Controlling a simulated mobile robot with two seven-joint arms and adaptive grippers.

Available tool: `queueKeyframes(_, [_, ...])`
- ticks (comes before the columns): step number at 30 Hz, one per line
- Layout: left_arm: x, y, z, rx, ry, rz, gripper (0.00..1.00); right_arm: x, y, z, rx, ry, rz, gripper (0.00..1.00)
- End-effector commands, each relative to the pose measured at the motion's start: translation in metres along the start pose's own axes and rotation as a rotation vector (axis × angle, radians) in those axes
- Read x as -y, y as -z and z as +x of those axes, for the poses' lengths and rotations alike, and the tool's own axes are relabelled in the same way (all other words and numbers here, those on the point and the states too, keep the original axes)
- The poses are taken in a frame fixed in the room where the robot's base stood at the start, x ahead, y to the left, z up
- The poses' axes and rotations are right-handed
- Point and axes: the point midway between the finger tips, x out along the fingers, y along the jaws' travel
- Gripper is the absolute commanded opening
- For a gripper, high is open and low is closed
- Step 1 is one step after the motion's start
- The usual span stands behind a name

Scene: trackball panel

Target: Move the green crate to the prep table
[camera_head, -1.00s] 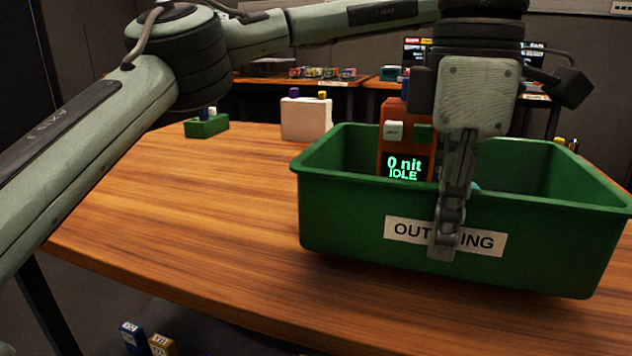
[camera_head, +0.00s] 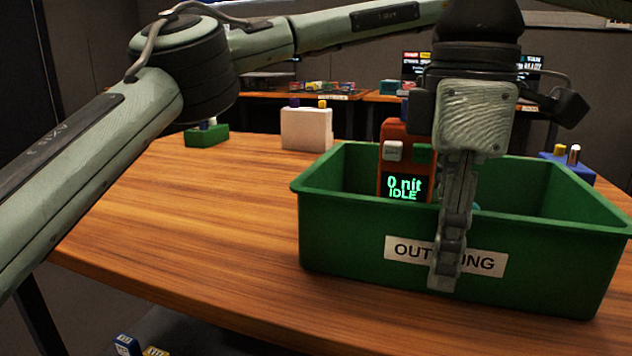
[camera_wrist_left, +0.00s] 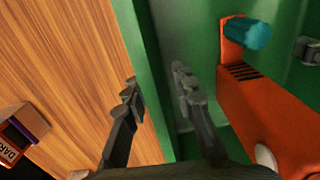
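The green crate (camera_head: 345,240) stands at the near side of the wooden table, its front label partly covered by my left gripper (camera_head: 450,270). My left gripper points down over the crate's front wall. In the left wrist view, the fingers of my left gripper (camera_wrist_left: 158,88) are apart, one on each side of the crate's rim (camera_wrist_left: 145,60). I see no firm hold on the wall. An orange device (camera_head: 393,160) reading "0 nit IDLE" is inside the crate; it also shows in the left wrist view (camera_wrist_left: 265,120). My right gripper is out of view.
A blue box (camera_head: 580,172) is behind the crate at right. The table's left part is clear. Farther tables (camera_head: 340,97) stand behind.

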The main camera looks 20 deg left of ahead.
Motion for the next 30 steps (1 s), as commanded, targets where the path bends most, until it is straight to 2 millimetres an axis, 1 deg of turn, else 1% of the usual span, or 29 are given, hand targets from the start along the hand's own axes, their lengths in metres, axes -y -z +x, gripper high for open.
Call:
queueKeyframes(1, [0.0,-0.001,-0.013,0.002,-0.003,-0.001,0.26,0.0,0.0,0.0,0.0,0.0,0.0,0.26])
queueKeyframes(6, [0.0,-0.001,-0.05,0.002,-0.003,-0.002,0.26,0.0,0.0,0.0,0.0,0.0,-0.001,0.26])
queueKeyframes(9, [0.001,-0.001,-0.069,0.002,-0.001,-0.001,0.26,0.0,0.0,0.0,0.0,0.0,-0.001,0.26])
queueKeyframes(13, [0.0,-0.001,-0.086,0.0,0.0,0.0,0.26,0.0,0.0,0.0,0.0,0.0,-0.001,0.26])
queueKeyframes(17, [0.001,-0.001,-0.095,0.001,0.001,0.0,0.26,0.0,0.0,-0.001,0.0,0.0,0.0,0.26])
queueKeyframes(20, [0.001,0.0,-0.096,0.0,0.002,0.001,0.26,0.0,0.0,-0.008,0.0,-0.001,0.0,0.26])
queueKeyframes(23, [0.001,0.0,-0.097,0.0,0.002,0.002,0.26,0.0,0.001,-0.023,-0.002,-0.001,0.0,0.26])
queueKeyframes(30, [0.001,0.0,-0.096,0.0,0.002,0.001,0.26,0.0,0.001,-0.075,-0.002,-0.001,-0.001,0.26])
